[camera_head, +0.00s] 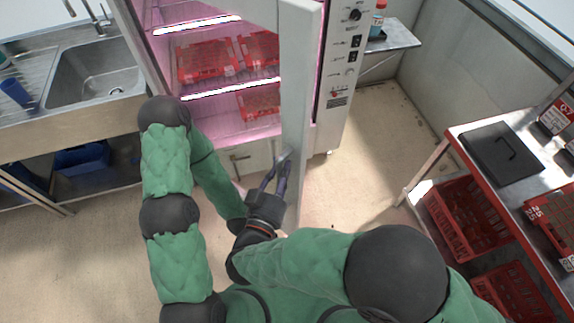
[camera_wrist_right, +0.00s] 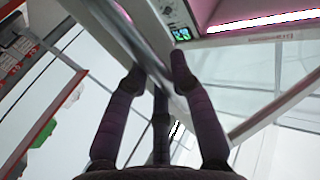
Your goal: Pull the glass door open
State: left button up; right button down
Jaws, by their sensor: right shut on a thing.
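The glass door (camera_head: 297,75) of the lit cabinet stands open in the head view, its pale frame seen nearly edge-on and swung out towards me. My right gripper (camera_head: 284,166) is at the lower part of this door, shut on its handle. In the right wrist view, the handle (camera_wrist_right: 142,42) is a grey bar running diagonally between the fingers of the right gripper (camera_wrist_right: 158,82). My left forearm folds down behind my right wrist in the head view, and the left gripper is hidden.
Red trays (camera_head: 205,61) sit on the cabinet's pink-lit shelves. A sink (camera_head: 95,72) is at the left. A control panel (camera_head: 345,60) is right of the door. A red-edged table (camera_head: 462,140) with red crates (camera_head: 465,215) stands at the right. Floor between door and table is clear.

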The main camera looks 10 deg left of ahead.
dwell(0.3)
jog(key=c, duration=1)
grip_release()
jog(key=shift+c, duration=0.2)
send_near(287, 133)
jog(key=w, duration=0.3)
jog(key=w+d, duration=0.1)
jog(key=w, duration=0.1)
jog(key=shift+w+r, duration=0.1)
jog(key=shift+w, duration=0.1)
